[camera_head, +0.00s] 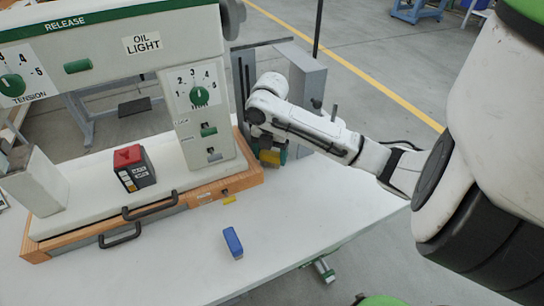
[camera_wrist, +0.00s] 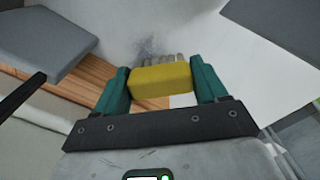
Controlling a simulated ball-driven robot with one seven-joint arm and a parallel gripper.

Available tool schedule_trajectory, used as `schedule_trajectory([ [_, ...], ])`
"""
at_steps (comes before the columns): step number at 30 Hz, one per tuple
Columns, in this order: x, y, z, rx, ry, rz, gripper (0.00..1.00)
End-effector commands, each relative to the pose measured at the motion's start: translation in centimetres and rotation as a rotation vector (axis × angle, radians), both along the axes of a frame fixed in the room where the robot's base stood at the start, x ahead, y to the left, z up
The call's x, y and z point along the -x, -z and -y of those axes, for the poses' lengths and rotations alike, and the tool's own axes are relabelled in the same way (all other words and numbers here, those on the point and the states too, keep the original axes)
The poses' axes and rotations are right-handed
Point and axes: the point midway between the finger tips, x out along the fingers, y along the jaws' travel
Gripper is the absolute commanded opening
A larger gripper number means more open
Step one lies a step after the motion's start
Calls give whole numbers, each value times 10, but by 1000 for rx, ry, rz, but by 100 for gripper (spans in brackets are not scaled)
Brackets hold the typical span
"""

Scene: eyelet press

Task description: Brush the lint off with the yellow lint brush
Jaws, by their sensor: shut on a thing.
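My gripper (camera_wrist: 161,84) is shut on the yellow lint brush (camera_wrist: 160,78), with one teal finger at each side of it. The brush's grey-brown bristles (camera_wrist: 182,58) point away from the wrist, toward a pale surface. A dark, speckled patch that looks like lint (camera_wrist: 148,47) lies on this surface, just beyond and left of the bristles. I cannot tell whether the bristles touch the surface. In the head view my gripper (camera_head: 269,151) is low at the right end of the machine, and a little of the yellow brush (camera_head: 270,157) shows there.
The machine's orange wooden base (camera_head: 160,208) is close on the left. A grey upright panel (camera_head: 306,88) stands close behind my gripper. A blue block (camera_head: 233,242) lies on the white table (camera_head: 300,215), in front. A red-topped dark block (camera_head: 134,168) sits on the machine bed. The table's front right is clear.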

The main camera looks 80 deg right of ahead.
Motion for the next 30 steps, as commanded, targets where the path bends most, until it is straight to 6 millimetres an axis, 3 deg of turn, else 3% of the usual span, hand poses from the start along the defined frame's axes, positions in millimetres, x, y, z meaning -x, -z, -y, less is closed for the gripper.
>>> schedule_trajectory([
  [22,-29,0,33,4,4,6,47],
  [30,-22,-3,26,6,6,8,47],
])
